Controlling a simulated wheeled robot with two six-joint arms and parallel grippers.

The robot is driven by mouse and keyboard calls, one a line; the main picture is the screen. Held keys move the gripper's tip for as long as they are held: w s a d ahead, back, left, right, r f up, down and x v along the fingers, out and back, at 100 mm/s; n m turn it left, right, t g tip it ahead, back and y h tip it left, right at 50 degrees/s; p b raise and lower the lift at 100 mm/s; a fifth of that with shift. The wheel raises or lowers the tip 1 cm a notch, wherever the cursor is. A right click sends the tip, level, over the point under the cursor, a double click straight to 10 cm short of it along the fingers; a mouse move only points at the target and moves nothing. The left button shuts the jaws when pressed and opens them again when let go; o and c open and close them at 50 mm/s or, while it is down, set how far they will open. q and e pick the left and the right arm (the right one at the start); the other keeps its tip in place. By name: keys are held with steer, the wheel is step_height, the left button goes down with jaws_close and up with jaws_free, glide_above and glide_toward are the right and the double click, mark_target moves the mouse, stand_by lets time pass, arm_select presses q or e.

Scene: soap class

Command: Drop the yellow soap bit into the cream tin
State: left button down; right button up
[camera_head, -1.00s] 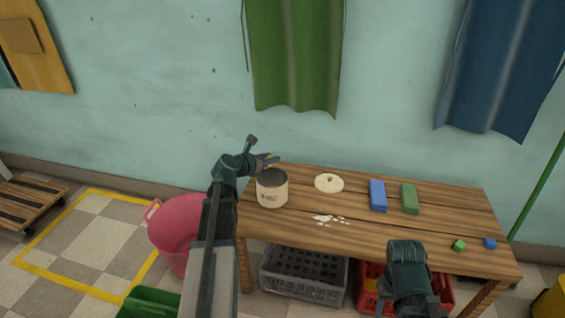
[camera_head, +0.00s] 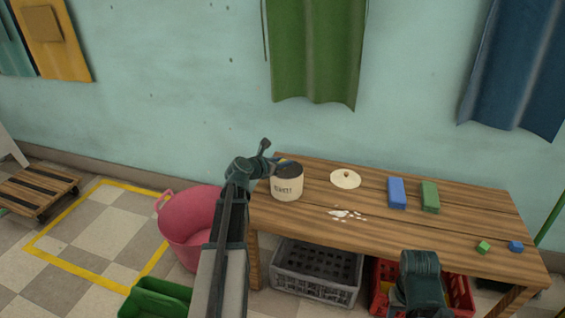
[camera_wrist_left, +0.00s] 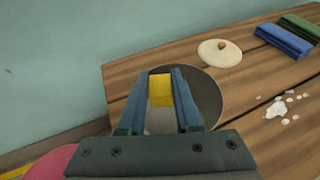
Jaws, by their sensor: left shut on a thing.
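The cream tin (camera_head: 287,188) stands open at the left end of the wooden table, with dark lettering on its side. My left gripper (camera_head: 284,163) is at the tin's mouth in the head view. In the left wrist view my left gripper (camera_wrist_left: 161,90) is shut on the yellow soap bit (camera_wrist_left: 161,89), with the tin's dark round opening (camera_wrist_left: 208,97) behind and below it. I cannot tell exactly how high the bit is above the rim. My right arm shows at the table's front edge, but its fingertips are not visible.
The tin's lid (camera_head: 345,179) lies on the table (camera_head: 400,235) beside white flakes (camera_head: 345,214). Blue (camera_head: 397,194) and green (camera_head: 429,197) bars lie to the right, with small green (camera_head: 482,247) and blue (camera_head: 516,246) bits farther right. A pink tub (camera_head: 188,225) stands left of the table.

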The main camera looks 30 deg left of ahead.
arm_select(q)
steer(key=shift+f, duration=0.15)
steer(key=c, duration=0.5)
jaws_free()
steer(key=shift+p+v, duration=2.7)
steer(key=shift+v, duration=4.2)
steer(key=shift+d, duration=0.1)
